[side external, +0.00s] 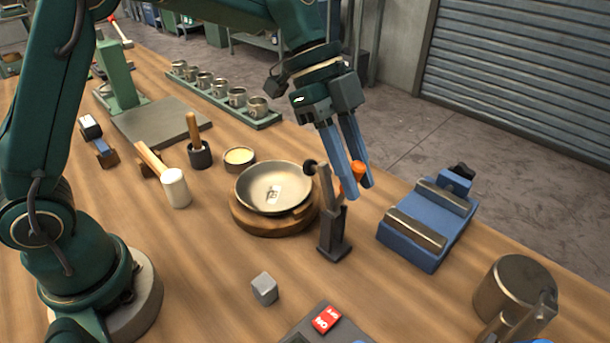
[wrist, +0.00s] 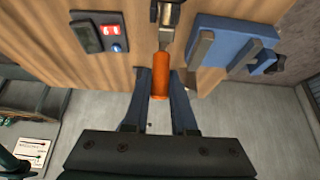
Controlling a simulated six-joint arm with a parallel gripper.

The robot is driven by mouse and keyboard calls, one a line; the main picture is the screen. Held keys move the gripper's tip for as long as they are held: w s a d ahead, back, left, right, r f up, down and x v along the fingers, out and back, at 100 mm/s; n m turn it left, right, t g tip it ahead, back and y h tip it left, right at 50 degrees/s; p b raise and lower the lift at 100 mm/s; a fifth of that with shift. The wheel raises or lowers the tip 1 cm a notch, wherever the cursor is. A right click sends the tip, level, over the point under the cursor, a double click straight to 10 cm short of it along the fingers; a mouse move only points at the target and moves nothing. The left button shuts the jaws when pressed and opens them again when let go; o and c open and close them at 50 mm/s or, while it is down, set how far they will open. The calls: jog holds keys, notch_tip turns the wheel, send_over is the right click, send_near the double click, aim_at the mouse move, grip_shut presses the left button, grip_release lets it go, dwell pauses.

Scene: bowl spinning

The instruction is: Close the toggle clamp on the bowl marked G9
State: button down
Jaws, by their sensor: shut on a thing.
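The metal bowl (side external: 262,199) sits on a round wooden base (side external: 262,226). A small label (side external: 274,195) lies inside it, but I cannot read its marking. The toggle clamp (side external: 333,236) stands at the bowl's right side. Its arm is raised, with the dark round pad (side external: 310,167) above the bowl's right rim, apart from the bowl's floor. Its orange handle (side external: 358,168) is between the blue fingers of my gripper (side external: 359,190). The wrist view shows the handle (wrist: 161,78) with a finger on each side; my gripper (wrist: 162,88) is shut on it.
A blue vise (side external: 420,228) stands to the right of the clamp. A metal pot (side external: 513,288), a grey cube (side external: 265,288) and a control box with a red display (side external: 326,319) are in front. A mallet (side external: 174,188) and a small dish (side external: 239,157) lie left of the bowl.

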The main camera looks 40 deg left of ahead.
aim_at(329, 170)
jog(key=shift+a+r+h, duration=0.1)
jog(key=shift+a+h, duration=0.3)
jog(key=shift+a, duration=0.3)
jog(key=shift+a+h, duration=0.5)
jog(key=shift+a, duration=0.2)
jog(key=shift+a, duration=0.1)
jog(key=shift+a+h, duration=0.5)
jog(key=shift+a, duration=0.05)
